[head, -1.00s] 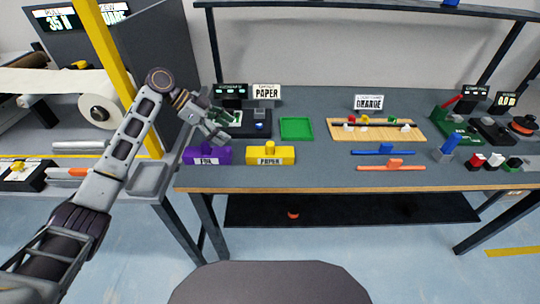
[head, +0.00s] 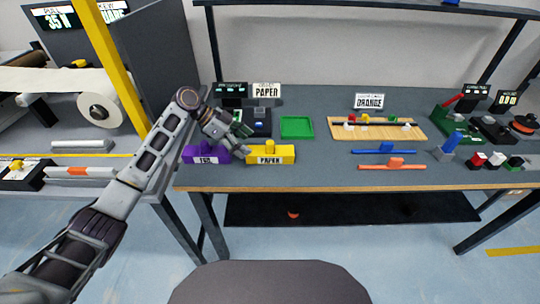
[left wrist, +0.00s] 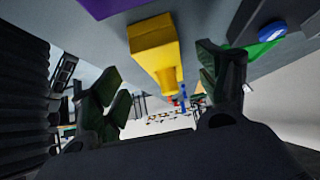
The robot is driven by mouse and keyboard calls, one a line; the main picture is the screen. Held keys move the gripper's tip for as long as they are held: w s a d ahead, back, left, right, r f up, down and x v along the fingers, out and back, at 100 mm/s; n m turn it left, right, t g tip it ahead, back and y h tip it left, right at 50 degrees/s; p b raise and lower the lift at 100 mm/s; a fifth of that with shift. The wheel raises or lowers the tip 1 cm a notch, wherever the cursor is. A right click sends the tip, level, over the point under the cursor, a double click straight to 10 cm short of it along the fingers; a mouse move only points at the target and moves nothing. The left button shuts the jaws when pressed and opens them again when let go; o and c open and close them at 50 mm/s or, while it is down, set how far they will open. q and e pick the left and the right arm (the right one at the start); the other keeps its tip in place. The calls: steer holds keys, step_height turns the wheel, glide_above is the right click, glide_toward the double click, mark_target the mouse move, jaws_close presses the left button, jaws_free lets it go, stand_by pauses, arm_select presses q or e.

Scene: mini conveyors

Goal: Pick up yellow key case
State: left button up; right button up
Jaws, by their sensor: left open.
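The yellow key case (head: 284,155), labelled PAPER and with a knob on top, sits near the front left of the grey table. A purple case (head: 205,160), its label partly legible, sits just left of it. My left gripper (head: 241,140) is open and empty, above and slightly left of the yellow case. In the left wrist view, the yellow case (left wrist: 152,42) and its knob show beyond and between the open green fingers (left wrist: 160,85), apart from them. My right gripper is not in view.
A green tray (head: 297,127) and a wooden board (head: 410,131) with small coloured pieces lie to the right. Blue (head: 370,152) and orange (head: 378,167) bars lie near the front. A PAPER sign (head: 267,90) stands behind.

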mark_target(255, 150)
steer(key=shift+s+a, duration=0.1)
arm_select(q)
steer(key=shift+d+f, duration=0.4)
steer(key=shift+f, duration=0.05)
steer(key=x, duration=0.2)
steer(key=shift+d+f, duration=0.15)
steer(key=shift+f, duration=0.2)
steer(key=shift+d+f, duration=0.5)
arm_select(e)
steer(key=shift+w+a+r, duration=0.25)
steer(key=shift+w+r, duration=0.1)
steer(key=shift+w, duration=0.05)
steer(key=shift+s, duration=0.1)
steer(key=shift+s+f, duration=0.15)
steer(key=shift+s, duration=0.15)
